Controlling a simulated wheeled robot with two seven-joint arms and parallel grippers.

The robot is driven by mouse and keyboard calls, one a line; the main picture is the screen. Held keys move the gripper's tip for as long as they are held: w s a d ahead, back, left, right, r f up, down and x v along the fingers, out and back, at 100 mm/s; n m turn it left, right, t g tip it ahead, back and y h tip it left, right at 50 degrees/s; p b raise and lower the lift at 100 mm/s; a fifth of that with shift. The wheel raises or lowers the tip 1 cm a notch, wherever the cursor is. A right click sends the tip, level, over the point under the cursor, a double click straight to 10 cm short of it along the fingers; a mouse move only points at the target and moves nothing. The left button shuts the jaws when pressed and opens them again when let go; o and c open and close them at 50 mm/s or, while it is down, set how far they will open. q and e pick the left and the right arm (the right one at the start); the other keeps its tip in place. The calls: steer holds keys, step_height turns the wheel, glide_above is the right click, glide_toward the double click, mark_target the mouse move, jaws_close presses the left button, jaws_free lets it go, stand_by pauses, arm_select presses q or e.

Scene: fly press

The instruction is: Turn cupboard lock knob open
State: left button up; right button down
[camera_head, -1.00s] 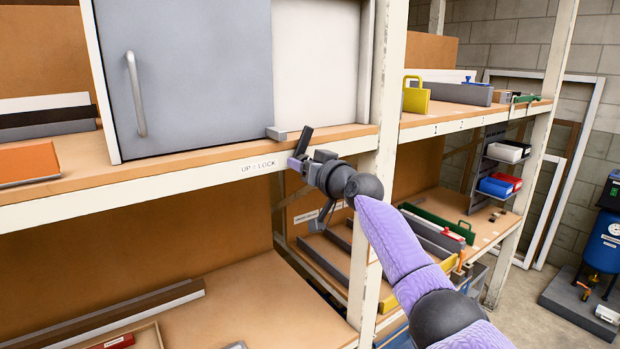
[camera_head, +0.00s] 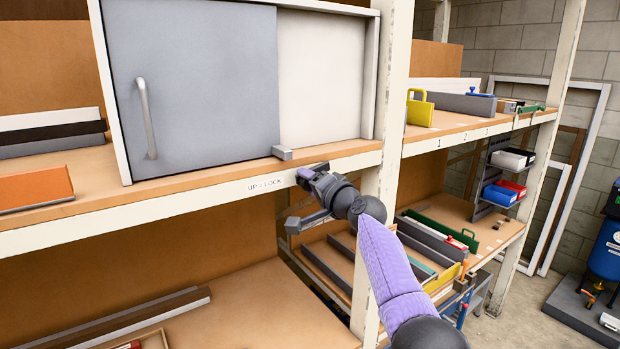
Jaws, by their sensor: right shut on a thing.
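The cupboard has a grey sliding door (camera_head: 190,85) with a bar handle (camera_head: 146,118), drawn to the left; a pale panel (camera_head: 320,75) shows beside it. A small grey block (camera_head: 282,153) sits on the shelf at the door's lower right corner. The label "UP = LOCK" (camera_head: 266,186) is on the white shelf edge below. My right gripper (camera_head: 308,177) is at that edge, just right of the label, shut on the lock knob. The jaws hide the knob, so its angle cannot be read. My left gripper is not in view.
A white upright post (camera_head: 382,190) stands close behind my right arm. An orange box (camera_head: 36,189) lies on the shelf at left. Below, a lower shelf holds long bars (camera_head: 130,318). A yellow piece (camera_head: 420,108) stands on the shelf to the right.

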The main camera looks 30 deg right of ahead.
steer(key=shift+m+p, duration=0.4)
steer(key=shift+m, duration=0.7)
steer(key=shift+f, duration=0.1)
steer(key=shift+c, duration=0.7)
jaws_free()
steer(key=shift+s, duration=0.1)
steer(key=s, duration=0.9)
steer(key=shift+s+d+b, duration=0.35)
steer(key=shift+d, duration=0.1)
